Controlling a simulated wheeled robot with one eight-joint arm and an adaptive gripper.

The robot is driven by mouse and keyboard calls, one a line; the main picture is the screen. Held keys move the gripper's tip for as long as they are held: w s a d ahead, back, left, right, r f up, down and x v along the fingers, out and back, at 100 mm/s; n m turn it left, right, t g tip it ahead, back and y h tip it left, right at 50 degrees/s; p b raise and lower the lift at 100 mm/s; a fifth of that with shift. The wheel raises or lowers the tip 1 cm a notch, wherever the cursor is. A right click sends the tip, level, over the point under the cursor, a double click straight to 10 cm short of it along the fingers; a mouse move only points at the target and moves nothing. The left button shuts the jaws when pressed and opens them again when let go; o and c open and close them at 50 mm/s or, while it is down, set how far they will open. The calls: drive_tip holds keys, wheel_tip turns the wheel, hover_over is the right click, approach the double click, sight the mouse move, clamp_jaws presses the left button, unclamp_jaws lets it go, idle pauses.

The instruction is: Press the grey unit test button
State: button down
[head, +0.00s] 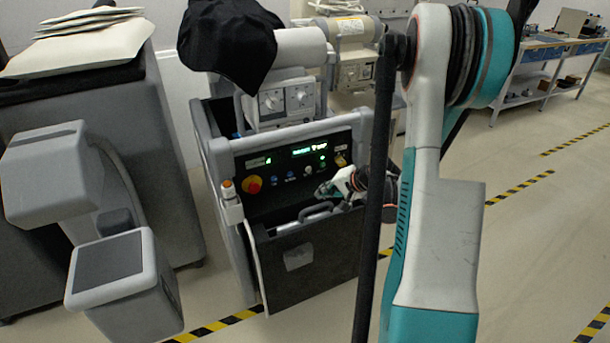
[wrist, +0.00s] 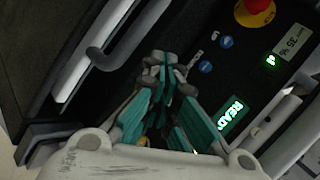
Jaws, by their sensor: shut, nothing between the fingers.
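The grey unit (head: 295,185) stands in the middle of the head view with a dark front control panel. On the panel are a red mushroom button on yellow (head: 252,185), two blue buttons (head: 274,182), a pale knob and small green lights. The wrist view shows the red button (wrist: 255,8) and the blue buttons (wrist: 206,67). My gripper (head: 322,191) is shut and empty in front of the panel's lower right. In the wrist view my gripper's fingertips (wrist: 165,66) point towards the panel, apparently touching nothing.
A green display (wrist: 230,116) reads READY. A grey handle (head: 303,220) sits below the panel. A pale handset (head: 230,203) with a cable hangs at the unit's left edge. A black cloth (head: 230,40) covers part of the top. A grey machine (head: 110,270) stands left.

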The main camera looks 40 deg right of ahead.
sight(309, 169)
drive_tip(key=shift+s+d+f, duration=0.15)
drive_tip(key=shift+f, duration=0.15)
drive_tip(key=shift+w+d, duration=0.35)
drive_tip(key=shift+w, duration=1.1)
drive_tip(key=shift+w+d, duration=0.3)
drive_tip(key=shift+w, duration=1.1)
drive_tip(key=shift+w+d, duration=0.35)
drive_tip(key=shift+w, duration=1.1)
drive_tip(key=shift+w, duration=0.15)
drive_tip(key=shift+w, duration=0.25)
drive_tip(key=shift+w+d, duration=0.15)
drive_tip(key=shift+w, duration=0.3)
drive_tip(key=shift+s, duration=0.85)
